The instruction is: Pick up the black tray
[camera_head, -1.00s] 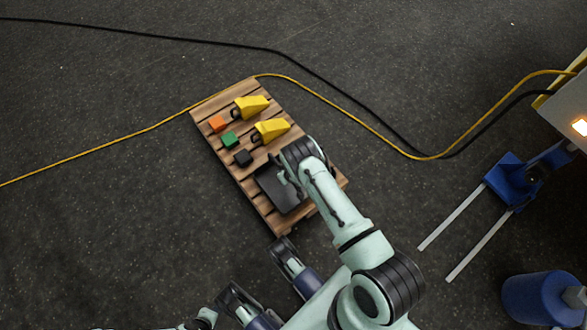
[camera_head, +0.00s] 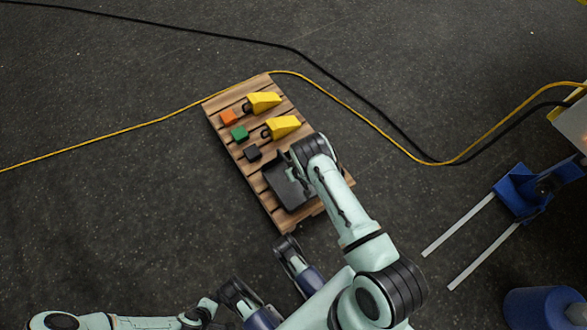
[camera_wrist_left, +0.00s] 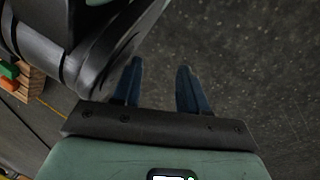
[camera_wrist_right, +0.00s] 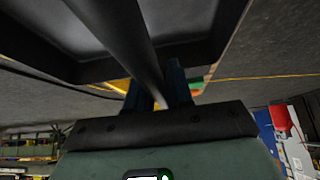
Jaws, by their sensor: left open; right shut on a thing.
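The black tray (camera_head: 288,186) is at the near end of the wooden pallet, partly hidden by my right arm. My right gripper (camera_wrist_right: 158,88) is shut on the tray's dark bar-like handle (camera_wrist_right: 128,40), which runs between its fingers in the right wrist view. The tray's dark body (camera_wrist_right: 205,52) fills the top of that view. I cannot tell whether the tray touches the pallet. My left gripper (camera_wrist_left: 158,88) is open and empty, with bare floor beyond its blue fingers. In the head view, my left arm lies along the lower left edge.
The pallet (camera_head: 226,128) also carries an orange block (camera_head: 228,117), a green block (camera_head: 240,133), a black block (camera_head: 253,152) and two yellow pieces (camera_head: 264,102). Yellow and black cables cross the floor behind. A blue forked device (camera_head: 520,192) and a blue cylinder (camera_head: 543,308) stand right.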

